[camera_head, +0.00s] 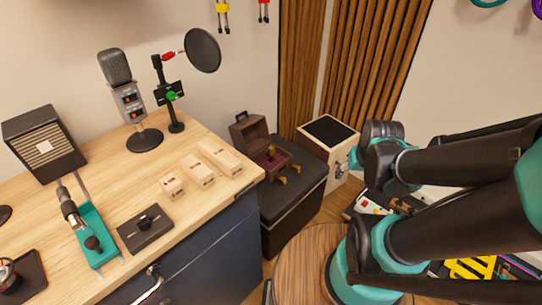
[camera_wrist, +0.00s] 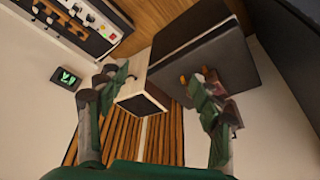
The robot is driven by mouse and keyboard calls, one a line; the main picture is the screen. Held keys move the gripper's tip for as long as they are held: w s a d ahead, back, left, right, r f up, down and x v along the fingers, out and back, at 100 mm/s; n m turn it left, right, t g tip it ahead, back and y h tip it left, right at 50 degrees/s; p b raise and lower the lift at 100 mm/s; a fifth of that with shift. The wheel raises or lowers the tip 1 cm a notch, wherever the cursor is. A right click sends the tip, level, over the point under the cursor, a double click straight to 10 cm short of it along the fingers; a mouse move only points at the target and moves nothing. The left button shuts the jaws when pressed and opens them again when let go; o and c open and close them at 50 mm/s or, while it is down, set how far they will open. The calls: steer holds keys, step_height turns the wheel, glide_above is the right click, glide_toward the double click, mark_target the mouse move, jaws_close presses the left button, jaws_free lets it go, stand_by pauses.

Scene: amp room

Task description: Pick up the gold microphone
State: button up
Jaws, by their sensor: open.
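A small gold piece (camera_head: 271,151), which looks like the gold microphone, stands at the open brown case (camera_head: 251,134) on a black chest (camera_head: 292,205). It is too small to make out fully. Small gold spots show by the right finger in the wrist view, but I cannot tell which part they are. A grey microphone (camera_head: 115,68) stands on the desk on a round black base. My gripper (camera_wrist: 162,82) is open and empty, its fingers apart in the wrist view. In the head view my arm reaches in from the right, and its end is right of the case.
A wooden desk (camera_head: 112,190) on the left holds wooden blocks (camera_head: 198,172), a teal tool (camera_head: 95,240) and a small amp (camera_head: 43,143). A cream box with a black top (camera_head: 333,158) stands behind the chest. A round wooden top (camera_head: 305,255) is in front.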

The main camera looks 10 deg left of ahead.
steer(key=shift+m+g, duration=0.5)
steer(key=shift+m, duration=0.3)
steer(key=w+a+r, duration=0.1)
steer(key=w, duration=0.2)
steer(key=w+a+r, duration=0.1)
steer(key=w, duration=0.3)
steer(key=w+a+r, duration=0.1)
steer(key=w+a, duration=0.1)
steer(key=w, duration=0.2)
steer(key=shift+w+a+r, duration=0.1)
steer(key=shift+w+r, duration=0.05)
steer(key=shift+w, duration=0.1)
steer(key=shift+c, duration=1.1)
steer(key=m+g, duration=0.3)
steer(key=m, duration=0.3)
glide_above(271, 151)
steer(key=w+a, duration=0.1)
steer(key=w, duration=0.1)
step_height(271, 151, down, 13)
step_height(271, 151, down, 11)
steer(key=shift+r, duration=0.1)
steer(key=shift+d+f, duration=0.2)
steer(key=shift+f, duration=1.35)
steer(key=shift+d+f, duration=0.2)
steer(key=shift+f, duration=1.35)
steer(key=shift+c, duration=0.5)
jaws_close()
